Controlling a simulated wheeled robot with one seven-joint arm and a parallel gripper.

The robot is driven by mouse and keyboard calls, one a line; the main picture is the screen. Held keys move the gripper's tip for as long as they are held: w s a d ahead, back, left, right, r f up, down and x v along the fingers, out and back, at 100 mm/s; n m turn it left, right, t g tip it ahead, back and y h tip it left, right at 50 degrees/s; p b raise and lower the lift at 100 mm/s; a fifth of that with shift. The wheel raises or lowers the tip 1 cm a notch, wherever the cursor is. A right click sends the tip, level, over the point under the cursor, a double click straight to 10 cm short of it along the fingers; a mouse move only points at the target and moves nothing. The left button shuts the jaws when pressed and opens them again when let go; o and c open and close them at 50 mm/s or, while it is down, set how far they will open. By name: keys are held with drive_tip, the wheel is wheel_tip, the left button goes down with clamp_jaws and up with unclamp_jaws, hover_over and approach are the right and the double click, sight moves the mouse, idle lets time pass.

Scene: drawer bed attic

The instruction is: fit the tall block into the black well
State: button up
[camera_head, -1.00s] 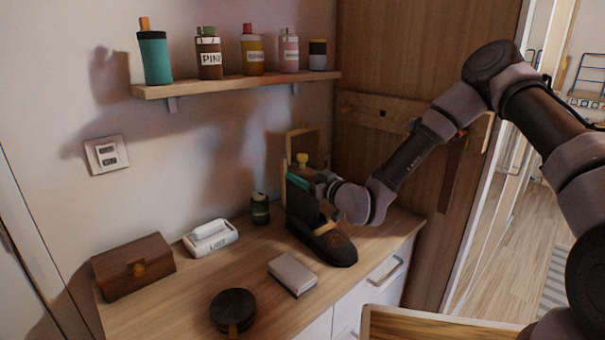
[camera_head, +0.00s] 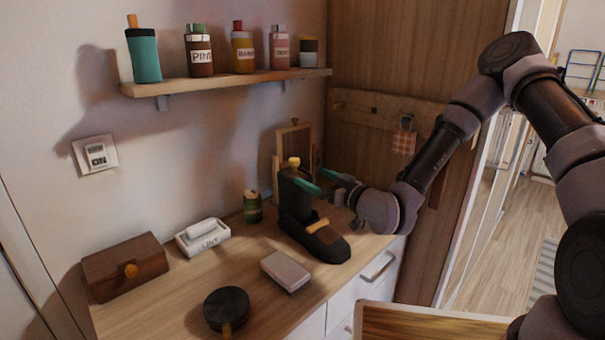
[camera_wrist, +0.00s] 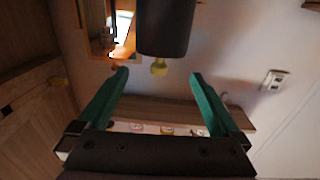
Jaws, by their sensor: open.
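The tall block (camera_head: 296,198) is dark, with a yellow knob on top, and stands nearly upright on the counter. Its foot is in or at the rear of a low black, shoe-shaped piece with a tan strap, which I take to be the black well (camera_head: 328,246). How deep the block sits is hidden. My gripper (camera_head: 308,177) is open, its green fingers near the block's upper part on the right. In the wrist view the block (camera_wrist: 166,25) shows beyond my gripper (camera_wrist: 159,73), with its knob near the gap between the fingertips; no contact is visible.
On the counter are a grey-pink box (camera_head: 286,270), a round black lidded tin (camera_head: 226,309), a white tray (camera_head: 203,237), a wooden chest (camera_head: 125,266) and a green can (camera_head: 252,207). A shelf (camera_head: 230,82) with several bottles hangs above. A wooden frame (camera_head: 279,150) stands behind the block.

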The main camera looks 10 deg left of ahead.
drive_tip(key=shift+v, duration=1.5)
drive_tip(key=w+d+g+h, duration=0.2)
drive_tip(key=w+d+h, duration=0.2)
drive_tip(key=w+d, duration=0.15)
drive_tip(key=d+r+m+h, duration=0.35)
drive_tip(key=d+r, duration=0.25)
drive_tip(key=d, duration=0.3)
drive_tip(key=d+r+m+h, duration=0.2)
drive_tip(key=d+r+h, duration=0.25)
drive_tip(key=d, duration=0.45)
drive_tip(key=s+d+r+m, duration=0.4)
drive_tip(key=s+r, duration=0.4)
drive_tip(key=s, duration=0.2)
drive_tip(key=s+d+r+m+g, duration=0.1)
drive_tip(key=s+d+r+m, duration=0.4)
drive_tip(key=s, duration=0.6)
wheel_tip(320, 180, up, 3)
drive_tip(key=shift+d+f+g, duration=0.1)
drive_tip(key=shift+d+g, duration=0.2)
drive_tip(key=shift+d, duration=0.6)
drive_tip(key=shift+w+m, duration=0.1)
drive_tip(key=shift+m, duration=0.15)
